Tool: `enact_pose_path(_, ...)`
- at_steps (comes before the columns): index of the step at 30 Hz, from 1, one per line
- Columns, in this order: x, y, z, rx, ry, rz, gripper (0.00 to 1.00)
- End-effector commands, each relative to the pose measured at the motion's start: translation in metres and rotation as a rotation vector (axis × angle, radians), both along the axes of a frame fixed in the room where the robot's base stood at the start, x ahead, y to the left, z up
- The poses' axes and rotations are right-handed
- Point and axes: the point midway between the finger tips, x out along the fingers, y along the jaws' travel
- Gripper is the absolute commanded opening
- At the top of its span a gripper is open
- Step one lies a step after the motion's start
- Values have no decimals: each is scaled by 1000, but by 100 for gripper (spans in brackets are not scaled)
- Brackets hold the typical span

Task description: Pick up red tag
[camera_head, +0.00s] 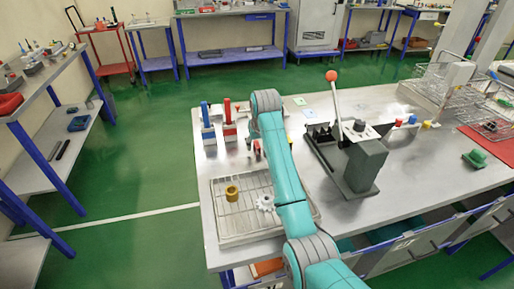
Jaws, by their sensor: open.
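A small red piece (257,150) shows on the grey table (220,165) just left of my teal arm. It may be the red tag, but it is too small and too covered to be sure. My gripper (249,143) is mostly hidden beside and behind my arm's wrist, with only a small dark part showing close to the red piece. Its jaws are open. I cannot tell whether they touch the red piece. A yellowish card (300,101) and a pale blue card (309,112) lie flat right of the wrist.
A blue upright clamp (207,122) and a red one (229,122) stand at the table's left. A wire tray (222,222) holds a brass ring (232,193) and a white gear (266,202). A lever press (360,165) with a red-orange knob stands right of my arm.

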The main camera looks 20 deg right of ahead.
Motion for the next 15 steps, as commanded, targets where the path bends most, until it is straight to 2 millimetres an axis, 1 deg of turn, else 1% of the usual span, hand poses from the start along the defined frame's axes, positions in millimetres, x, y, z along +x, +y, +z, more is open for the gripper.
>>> enact_pose_path(1, 2, 0, -5, 0, 2, 0, 48)
enact_pose_path(4, 4, 0, -10, 0, 0, 0, 48)
enact_pose_path(11, 4, 0, -11, 0, 0, 0, 48)
enact_pose_path(14, 4, 0, -11, 0, 0, 0, 25)
enact_pose_path(15, 4, 0, -11, 0, 0, 0, 15)
